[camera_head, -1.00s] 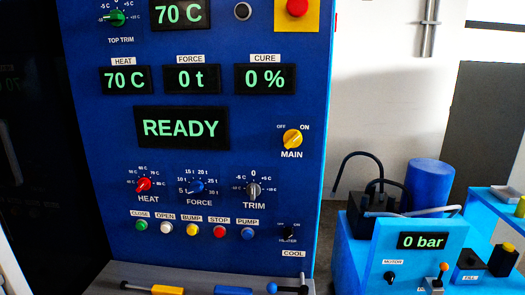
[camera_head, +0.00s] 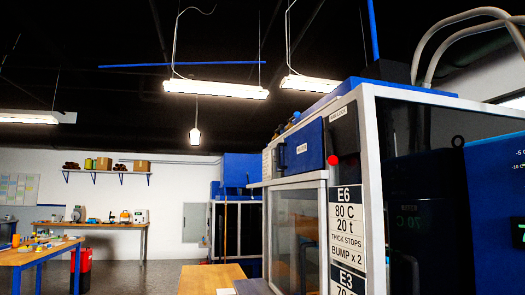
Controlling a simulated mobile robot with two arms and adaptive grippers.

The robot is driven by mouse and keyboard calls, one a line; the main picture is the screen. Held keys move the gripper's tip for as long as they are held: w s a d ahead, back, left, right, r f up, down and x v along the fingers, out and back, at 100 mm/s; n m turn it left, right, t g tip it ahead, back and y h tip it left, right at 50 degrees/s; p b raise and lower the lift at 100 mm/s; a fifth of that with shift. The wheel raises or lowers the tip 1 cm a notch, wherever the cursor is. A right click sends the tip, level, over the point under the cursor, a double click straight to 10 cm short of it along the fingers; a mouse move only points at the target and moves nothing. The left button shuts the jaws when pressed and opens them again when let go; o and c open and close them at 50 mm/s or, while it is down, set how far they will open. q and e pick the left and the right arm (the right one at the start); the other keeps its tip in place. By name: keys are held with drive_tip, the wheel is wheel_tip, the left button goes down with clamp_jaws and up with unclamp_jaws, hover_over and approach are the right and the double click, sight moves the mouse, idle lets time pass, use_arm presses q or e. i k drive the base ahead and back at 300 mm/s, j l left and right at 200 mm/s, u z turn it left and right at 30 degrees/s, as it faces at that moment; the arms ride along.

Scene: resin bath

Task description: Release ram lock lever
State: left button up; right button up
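The press cabinet (camera_head: 371,190) with a pale frame stands at the right. A red round knob (camera_head: 333,160) shows at its upper front edge. I cannot tell whether this knob belongs to the ram lock lever, and no lever arm is clear. The sign (camera_head: 347,240) below it reads E6, 80 C, 20 t, THICK STOPS, BUMP x 2, with E3 starting below. Part of the blue control panel (camera_head: 495,215) is cut off at the right edge. Neither of my grippers is in view.
A wooden-topped table (camera_head: 190,279) stands in front of the cabinet. A workbench (camera_head: 45,256) with a red container (camera_head: 81,270) is at the left. A shelf (camera_head: 107,172) hangs on the back wall. Grey floor lies open between them.

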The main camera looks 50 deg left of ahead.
sight(332, 160)
drive_tip(key=u, duration=1.2)
drive_tip(key=i+l+u, duration=0.1)
drive_tip(key=u, duration=0.6)
